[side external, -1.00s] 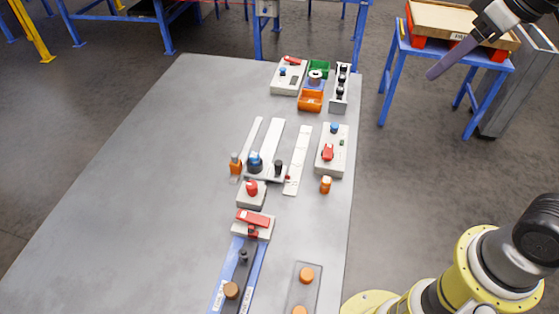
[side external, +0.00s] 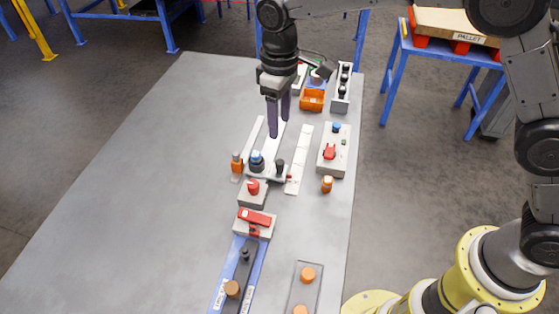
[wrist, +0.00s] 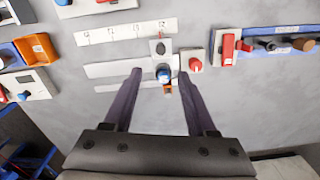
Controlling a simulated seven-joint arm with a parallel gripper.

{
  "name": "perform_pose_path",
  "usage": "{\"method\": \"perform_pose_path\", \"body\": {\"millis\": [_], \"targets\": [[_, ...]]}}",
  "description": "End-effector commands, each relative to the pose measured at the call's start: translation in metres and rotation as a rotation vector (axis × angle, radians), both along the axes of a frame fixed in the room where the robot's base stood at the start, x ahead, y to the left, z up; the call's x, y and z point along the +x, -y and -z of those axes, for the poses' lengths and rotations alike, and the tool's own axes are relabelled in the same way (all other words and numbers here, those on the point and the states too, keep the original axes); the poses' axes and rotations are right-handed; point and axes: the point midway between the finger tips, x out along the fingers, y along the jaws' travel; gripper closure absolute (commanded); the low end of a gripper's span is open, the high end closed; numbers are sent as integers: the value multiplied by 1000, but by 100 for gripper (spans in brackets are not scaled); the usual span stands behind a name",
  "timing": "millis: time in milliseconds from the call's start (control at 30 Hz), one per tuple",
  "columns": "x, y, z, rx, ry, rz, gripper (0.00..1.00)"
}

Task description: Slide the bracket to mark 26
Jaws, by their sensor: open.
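The bracket (side external: 267,173) is a grey plate across pale rails, with a blue-topped dark knob (side external: 256,161) and a black knob (side external: 280,166). A red pointer (side external: 289,178) sits at its right end, beside a white scale strip (side external: 300,160). The bracket (wrist: 155,58) and the scale (wrist: 127,32) also show in the wrist view. The scale figures are too small to read surely. My gripper (side external: 278,130) is open and empty, pointing down above the rails, beyond the bracket in the side view. In the wrist view the blue-topped knob (wrist: 163,75) appears between my fingertips (wrist: 160,72).
An orange-topped piece (side external: 237,163) stands left of the bracket. A red-button box (side external: 253,193) and a red-lever block (side external: 254,223) lie nearer the camera. A switch box (side external: 334,150) is to the right. The table's left side is clear.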

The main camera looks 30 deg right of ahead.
Motion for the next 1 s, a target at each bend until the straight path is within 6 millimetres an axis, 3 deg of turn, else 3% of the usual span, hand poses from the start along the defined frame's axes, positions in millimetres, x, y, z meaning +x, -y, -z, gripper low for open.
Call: {"method": "perform_pose_path", "body": {"millis": [167, 700, 1000], "targets": [[-2, -2, 16, -1, -2, -4, 43], [-2, -1, 114, -1, -2, -3, 43], [-1, -1, 136, 1, 1, -3, 43]]}}
